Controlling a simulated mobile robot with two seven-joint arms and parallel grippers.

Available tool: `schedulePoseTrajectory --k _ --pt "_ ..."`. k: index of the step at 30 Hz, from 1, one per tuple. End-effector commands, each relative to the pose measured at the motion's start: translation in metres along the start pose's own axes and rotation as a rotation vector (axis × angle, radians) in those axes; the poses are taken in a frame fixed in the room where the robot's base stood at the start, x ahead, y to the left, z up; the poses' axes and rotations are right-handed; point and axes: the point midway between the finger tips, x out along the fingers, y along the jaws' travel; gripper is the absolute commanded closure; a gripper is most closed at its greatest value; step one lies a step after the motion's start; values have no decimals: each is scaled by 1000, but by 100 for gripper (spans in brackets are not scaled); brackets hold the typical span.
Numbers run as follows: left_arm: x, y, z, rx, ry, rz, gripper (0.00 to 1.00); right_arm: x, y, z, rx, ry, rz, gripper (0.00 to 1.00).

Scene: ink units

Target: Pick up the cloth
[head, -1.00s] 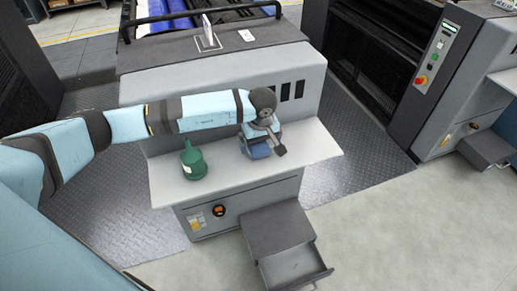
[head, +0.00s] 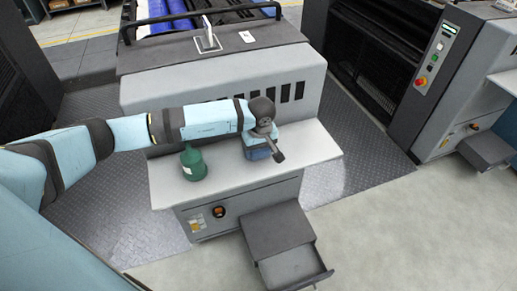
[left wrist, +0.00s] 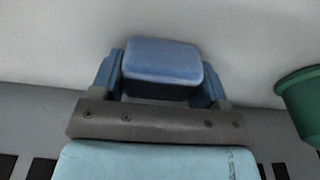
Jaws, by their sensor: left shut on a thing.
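The blue folded cloth (left wrist: 162,62) sits between the two fingers of my left gripper (left wrist: 162,78) in the left wrist view, and the fingers are shut on it. In the head view the cloth (head: 259,154) shows as a blue patch under my left wrist, over the light grey ledge (head: 310,150) of the machine. My wrist and hand hide part of it there. I cannot tell whether the cloth still touches the ledge. My right gripper is not in view.
A dark green container (head: 193,163) with a narrow top stands on the ledge left of the cloth. It also shows at the right edge of the left wrist view (left wrist: 303,95). The ledge's right part is clear. A grey step (head: 278,232) stands below.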

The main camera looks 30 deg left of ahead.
Motion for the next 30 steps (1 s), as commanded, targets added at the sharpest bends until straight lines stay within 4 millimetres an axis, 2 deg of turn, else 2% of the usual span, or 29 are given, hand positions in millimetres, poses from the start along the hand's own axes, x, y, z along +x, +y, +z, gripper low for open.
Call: schedulePoseTrajectory --k 5,8,21,27,30 --pt "-13 1 -2 0 0 3 54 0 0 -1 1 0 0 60" --pt "-28 0 -4 0 3 3 54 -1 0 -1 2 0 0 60" --pt "-133 1 -17 0 3 4 54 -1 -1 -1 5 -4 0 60" --pt "-170 0 -21 0 3 2 54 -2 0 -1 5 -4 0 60" --pt "-183 0 -23 0 1 1 54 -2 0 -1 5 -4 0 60"
